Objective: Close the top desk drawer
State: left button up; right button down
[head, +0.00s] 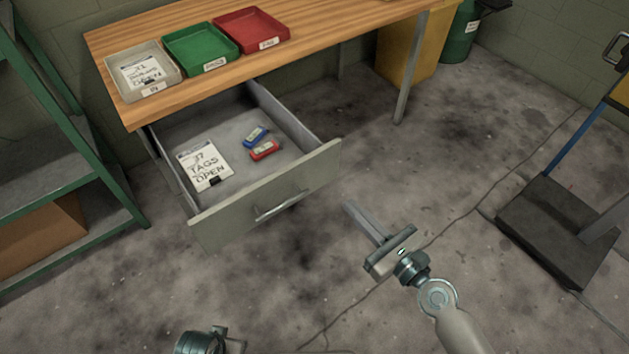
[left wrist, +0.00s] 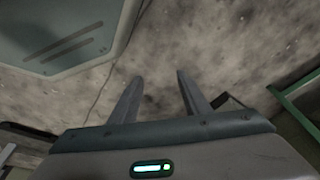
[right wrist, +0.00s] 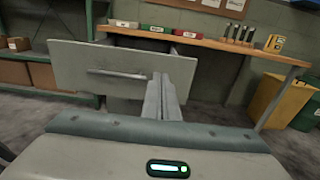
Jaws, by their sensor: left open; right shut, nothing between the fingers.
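The top desk drawer (head: 230,215) is pulled out from under the wooden desk (head: 340,40). Its grey front has a bar handle (head: 282,204). Inside lie a tag card (head: 204,165), a blue item (head: 256,136) and a red item (head: 264,150). My right gripper (head: 352,210) is shut and empty, in front of the drawer's right end and apart from it in the head view. In the right wrist view the drawer front (right wrist: 120,62) stands ahead, with the shut fingers (right wrist: 160,82) overlapping its right part. My left gripper (left wrist: 157,80) is open and empty above the floor.
Beige, green (head: 200,48) and red (head: 250,30) trays stand on the desk. A green shelf rack (head: 75,150) is at the left. A yellow bin (head: 412,50) is by the desk's right end, and a dark-based cart (head: 555,228) is at the right. Floor in front is clear.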

jog(key=shift+w+r, duration=0.1)
dwell(0.3)
jog(key=p, duration=0.2)
send_near(308, 162)
jog(key=x, duration=0.5)
pick_arm(q)
jog(key=shift+s+a+f, duration=0.1)
jog(key=shift+s+f, duration=0.1)
jog(key=shift+f, duration=1.8)
pick_arm(e)
jog(key=shift+w+a, duration=0.35)
jog(key=shift+w, duration=0.25)
jog(key=shift+w+a, duration=0.1)
